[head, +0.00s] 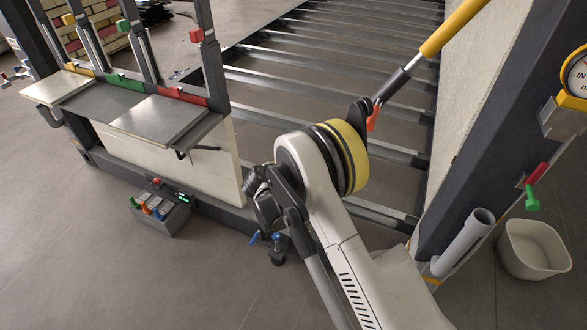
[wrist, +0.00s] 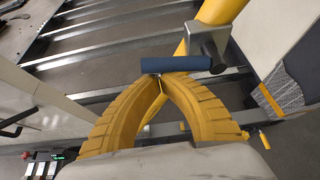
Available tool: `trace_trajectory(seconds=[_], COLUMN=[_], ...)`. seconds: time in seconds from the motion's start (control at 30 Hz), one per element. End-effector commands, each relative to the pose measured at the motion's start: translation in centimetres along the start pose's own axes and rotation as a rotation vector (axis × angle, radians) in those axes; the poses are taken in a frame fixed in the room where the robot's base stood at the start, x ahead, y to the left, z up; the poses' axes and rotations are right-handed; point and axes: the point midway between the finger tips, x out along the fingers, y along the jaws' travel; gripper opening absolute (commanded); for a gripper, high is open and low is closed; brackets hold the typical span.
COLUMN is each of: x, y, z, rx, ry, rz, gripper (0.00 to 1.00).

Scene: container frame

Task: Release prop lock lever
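In the wrist view, my gripper (wrist: 160,79) has its two yellow ribbed fingers together at the tips. A dark blue cylindrical handle (wrist: 176,65) lies crosswise right at the tips; I cannot tell whether they touch it. A grey bracket (wrist: 208,42) is beside the handle on a thick yellow tube (wrist: 222,9). In the head view, a prop with a yellow tube (head: 452,27) and a dark rod (head: 392,85) slants down, with an orange-red piece (head: 373,118) at its lower end. My arm hides my fingers and the blue handle there.
Metal floor rails (head: 320,62) run behind my arm. A grey frame post (head: 500,125) stands on the right, near a white bin (head: 533,249). A shelf with panels (head: 160,120) is at left. A small box with coloured pieces (head: 160,217) sits on the floor below it.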

Motion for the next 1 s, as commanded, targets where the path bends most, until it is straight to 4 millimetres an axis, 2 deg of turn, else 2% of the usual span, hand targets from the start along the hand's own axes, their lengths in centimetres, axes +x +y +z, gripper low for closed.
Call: trace_trajectory(seconds=[0.3, 0.8, 1.0], x=[-0.4, -0.4, 0.2], y=[0.0, 0.0, 0.3], z=[0.7, 0.8, -0.3], rx=[-0.002, -0.002, -0.001], ry=[-0.001, -0.001, -0.001], rz=[0.0, 0.0, -0.001], gripper=[0.0, 0.0, 0.0])
